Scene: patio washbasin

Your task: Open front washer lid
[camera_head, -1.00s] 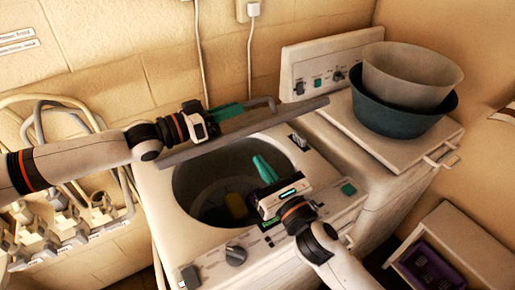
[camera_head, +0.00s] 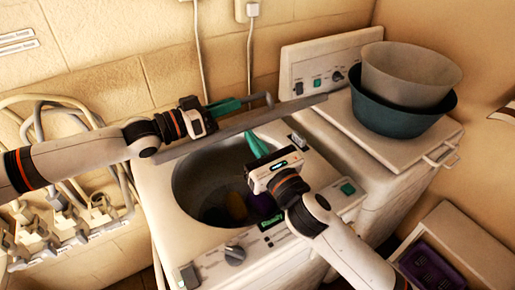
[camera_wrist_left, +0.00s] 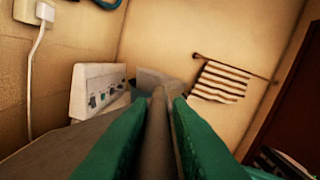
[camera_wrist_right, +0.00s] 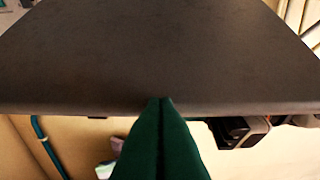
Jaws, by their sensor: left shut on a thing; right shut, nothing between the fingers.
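The front washer (camera_head: 205,265) has its grey lid (camera_head: 245,122) raised over the round tub opening. I see the lid nearly edge-on. My left gripper (camera_head: 228,106), just above the lid, is shut on the handle bar (camera_head: 268,98); the bar also shows between the green fingers in the left wrist view (camera_wrist_left: 157,125). My right gripper (camera_head: 256,143) is shut and empty, its fingertips close below the lid. In the right wrist view, the lid's dark face (camera_wrist_right: 165,55) fills the top, and the fingertips (camera_wrist_right: 160,100) overlap its edge; contact is unclear.
A second white machine (camera_head: 390,150) stands at the right, with a teal basin (camera_head: 405,118) and a grey bowl (camera_head: 412,75) stacked on it. Hoses and taps (camera_head: 70,210) are on the left wall. A purple basket (camera_head: 430,268) sits in a box at lower right.

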